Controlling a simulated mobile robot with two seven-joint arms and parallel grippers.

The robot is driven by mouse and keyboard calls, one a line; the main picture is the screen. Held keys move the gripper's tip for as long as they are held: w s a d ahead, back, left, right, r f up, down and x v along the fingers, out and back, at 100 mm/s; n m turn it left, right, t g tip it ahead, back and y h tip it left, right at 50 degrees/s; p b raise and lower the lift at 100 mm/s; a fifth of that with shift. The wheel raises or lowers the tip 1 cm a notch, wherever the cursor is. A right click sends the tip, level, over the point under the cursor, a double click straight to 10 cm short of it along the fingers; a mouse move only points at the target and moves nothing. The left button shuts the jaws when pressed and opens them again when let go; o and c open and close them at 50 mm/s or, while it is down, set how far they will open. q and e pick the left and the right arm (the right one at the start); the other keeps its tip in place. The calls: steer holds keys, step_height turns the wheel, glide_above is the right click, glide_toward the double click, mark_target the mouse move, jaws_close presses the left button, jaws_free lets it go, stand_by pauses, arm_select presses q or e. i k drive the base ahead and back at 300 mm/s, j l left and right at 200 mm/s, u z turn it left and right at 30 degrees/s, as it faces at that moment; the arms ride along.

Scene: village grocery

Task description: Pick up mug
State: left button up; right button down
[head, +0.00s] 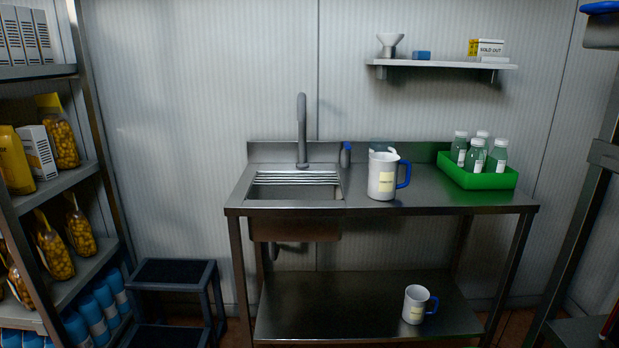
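A white mug (416,304) with a blue handle and a pale label stands upright on the lower shelf of the steel sink table, right of the middle. Its handle points right. A larger white jug (381,175) with a blue handle and a yellowish label stands on the table top, right of the sink. Neither of my grippers shows in the head view.
The steel table (430,200) holds a sink (294,187) with a tall faucet (302,130) and a green crate (478,179) of bottles. A dark step stool (174,272) stands left of it. Stocked shelving (55,185) lines the left. The lower shelf (330,305) is otherwise clear.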

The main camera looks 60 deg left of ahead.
mark_target(384, 166)
steer(key=u, duration=1.4)
